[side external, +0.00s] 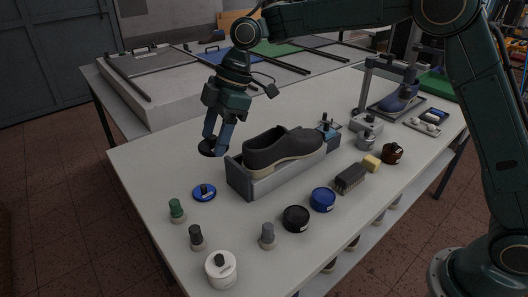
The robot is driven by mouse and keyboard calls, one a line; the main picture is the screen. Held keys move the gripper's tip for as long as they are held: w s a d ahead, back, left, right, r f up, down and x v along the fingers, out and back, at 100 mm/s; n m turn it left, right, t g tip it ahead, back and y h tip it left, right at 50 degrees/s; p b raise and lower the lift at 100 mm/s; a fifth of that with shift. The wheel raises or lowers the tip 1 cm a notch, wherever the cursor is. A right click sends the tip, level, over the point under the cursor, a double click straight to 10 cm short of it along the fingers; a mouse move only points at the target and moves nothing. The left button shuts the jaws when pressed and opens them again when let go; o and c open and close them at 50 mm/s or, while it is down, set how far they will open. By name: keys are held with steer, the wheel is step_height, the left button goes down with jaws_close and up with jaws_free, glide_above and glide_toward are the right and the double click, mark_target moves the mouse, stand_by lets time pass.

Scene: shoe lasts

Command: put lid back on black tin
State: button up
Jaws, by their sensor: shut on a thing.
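My gripper (215,135) is at the left of the shoe holder, pointing down. It is shut on a dark round lid (211,150), held above the table near the holder's left end. The black tin (295,219) stands on the table near the front edge, to the right of and nearer the camera than the lid. Its top looks dark; the inside is too small to make out. A blue tin (323,200) stands just behind and right of it. A blue lid (204,193) with a dark knob lies on the table below my gripper.
A dark shoe (281,150) sits in a grey holder (264,184) between the lid and the tins. Bottles with green (177,210), black (196,237) and grey (267,236) caps and a white jar (221,269) stand in front. A brush (349,179) and brown tin (392,153) are right.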

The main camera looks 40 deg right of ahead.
stand_by(0.4)
steer(key=shift+s+d+f, duration=0.25)
steer(key=shift+d+f, duration=0.1)
steer(key=shift+d, duration=0.05)
steer(key=s+d+f+n+g, duration=0.1)
steer(key=s+d+f+n, duration=0.2)
steer(key=s+d+f, duration=0.25)
steer(key=n+g, duration=0.1)
steer(key=n, duration=0.2)
glide_above(295, 216)
steer(key=d, duration=0.2)
steer(key=shift+w+a+f, duration=0.1)
steer(key=shift+a+f, duration=0.05)
steer(key=shift+f, duration=0.75)
steer(key=shift+w+a+f, duration=0.1)
steer(key=shift+f, duration=0.75)
steer(key=shift+f, duration=0.15)
steer(key=shift+f, duration=3.05)
steer(key=shift+f, duration=0.15)
